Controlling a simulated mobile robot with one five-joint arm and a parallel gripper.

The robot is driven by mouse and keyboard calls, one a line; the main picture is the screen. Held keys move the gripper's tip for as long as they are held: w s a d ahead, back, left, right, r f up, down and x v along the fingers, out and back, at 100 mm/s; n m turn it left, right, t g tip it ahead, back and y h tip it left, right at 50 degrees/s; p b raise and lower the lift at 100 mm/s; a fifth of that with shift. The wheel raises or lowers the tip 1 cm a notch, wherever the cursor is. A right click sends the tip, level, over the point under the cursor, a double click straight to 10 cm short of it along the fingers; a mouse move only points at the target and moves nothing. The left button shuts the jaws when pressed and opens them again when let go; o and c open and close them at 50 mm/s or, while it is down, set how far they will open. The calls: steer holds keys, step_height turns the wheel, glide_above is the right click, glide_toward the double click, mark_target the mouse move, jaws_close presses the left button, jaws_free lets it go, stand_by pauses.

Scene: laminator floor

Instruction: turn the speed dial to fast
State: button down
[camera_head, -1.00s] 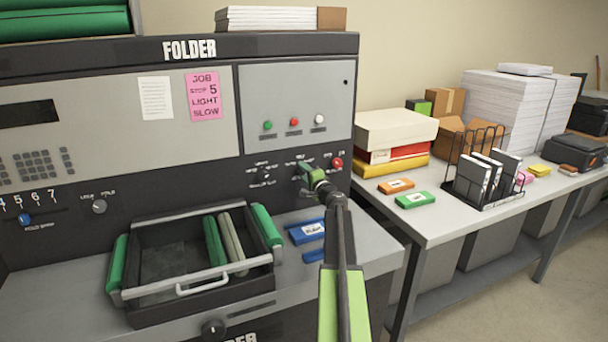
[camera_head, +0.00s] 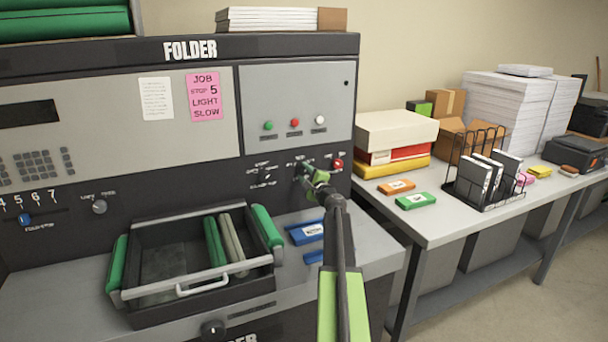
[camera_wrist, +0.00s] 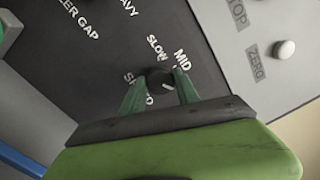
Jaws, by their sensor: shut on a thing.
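The speed dial (camera_wrist: 160,80) is a small dark knob with a light mark on the folder's black panel. My gripper (camera_wrist: 161,88) is shut on it, one green finger on each side. The words SLOW and MID show beside the dial in the wrist view; another word is partly covered by a finger, and I cannot see a FAST label. In the head view my gripper (camera_head: 309,174) reaches the panel below the green, red and white buttons, and hides most of the dial.
A red knob (camera_head: 337,164) sits close to the right of my gripper. Another selector (camera_head: 266,173) is to its left. A side table (camera_head: 450,218) stands at the right.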

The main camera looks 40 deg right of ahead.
steer(key=c, duration=0.9)
jaws_free()
steer(key=r+v, duration=0.1)
steer(key=v, duration=1.6)
steer(key=shift+s+f+b, duration=0.2)
steer(key=shift+f+b, duration=0.25)
steer(key=shift+f, duration=0.05)
